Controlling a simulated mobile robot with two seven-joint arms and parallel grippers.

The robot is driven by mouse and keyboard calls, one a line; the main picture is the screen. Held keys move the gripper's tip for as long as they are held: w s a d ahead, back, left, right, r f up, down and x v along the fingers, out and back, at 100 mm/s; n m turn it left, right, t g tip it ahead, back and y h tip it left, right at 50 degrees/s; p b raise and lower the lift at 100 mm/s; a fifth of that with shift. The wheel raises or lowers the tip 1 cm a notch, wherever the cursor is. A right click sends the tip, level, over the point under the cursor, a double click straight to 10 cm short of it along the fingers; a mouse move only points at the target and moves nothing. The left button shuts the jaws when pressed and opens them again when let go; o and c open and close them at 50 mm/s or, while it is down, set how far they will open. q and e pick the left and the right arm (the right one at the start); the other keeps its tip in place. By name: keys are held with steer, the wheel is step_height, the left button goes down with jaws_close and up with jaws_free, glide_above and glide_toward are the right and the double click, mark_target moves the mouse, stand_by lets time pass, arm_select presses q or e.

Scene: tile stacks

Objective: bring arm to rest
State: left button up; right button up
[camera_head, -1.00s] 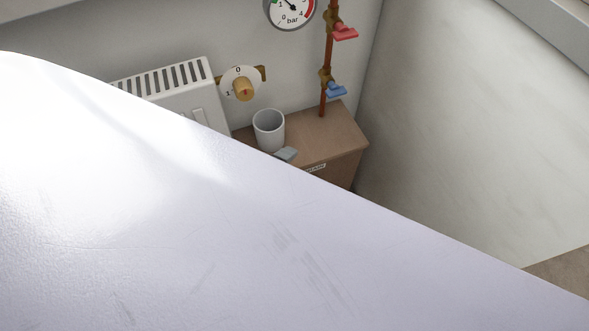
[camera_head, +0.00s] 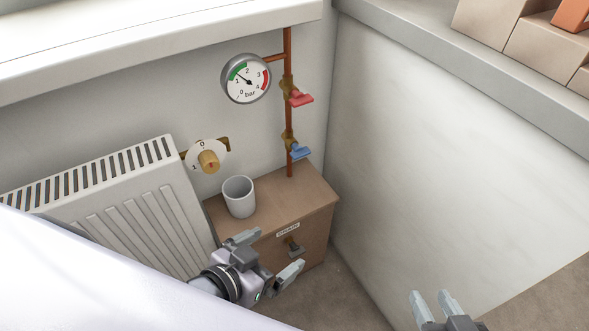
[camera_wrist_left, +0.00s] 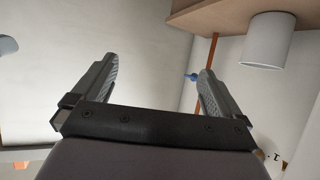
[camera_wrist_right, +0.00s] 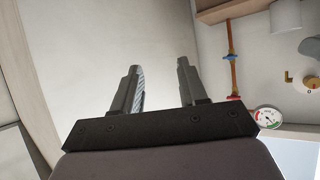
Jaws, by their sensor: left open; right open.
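My left gripper (camera_head: 268,256) is open and empty in the head view, in front of the brown cabinet (camera_head: 318,212) and below the white cup. Its two fingers also stand apart in the left wrist view (camera_wrist_left: 158,88), with nothing between them. My right gripper (camera_head: 434,304) is open and empty at the bottom right of the head view, in front of the pale side wall. Its fingers stand apart in the right wrist view (camera_wrist_right: 160,88). A white part of my own arm covers the lower left of the head view.
A white cup (camera_head: 239,198) stands on the cabinet. Nearby are a radiator (camera_head: 130,215), a dial knob (camera_head: 208,160), a pressure gauge (camera_head: 246,78), and a copper pipe (camera_head: 288,115) with red (camera_head: 300,98) and blue (camera_head: 301,152) valve handles. Cardboard boxes (camera_head: 545,45) sit on the ledge top right.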

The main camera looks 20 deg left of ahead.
arm_select(q)
steer(key=s+a+r+y+p, duration=0.1)
steer(key=a+r+p, duration=0.1)
steer(key=r+p, duration=0.5)
steer(key=s+a+r+n+g+y+p, duration=0.1)
steer(key=r+p, duration=0.5)
steer(key=p, duration=1.1)
steer(key=s+a, duration=0.1)
steer(key=a, duration=0.1)
steer(key=shift+a+r, duration=0.35)
steer(key=shift+r, duration=0.05)
arm_select(e)
steer(key=s+d+r+h, duration=0.1)
steer(key=d+r, duration=0.2)
steer(key=r, duration=0.4)
steer(key=s+d+r+m+g+h, duration=0.1)
steer(key=s+d+r, duration=0.1)
steer(key=r, duration=0.4)
steer(key=shift+d+r, duration=0.4)
arm_select(q)
steer(key=shift+s, duration=0.1)
arm_select(e)
steer(key=shift+s, duration=0.1)
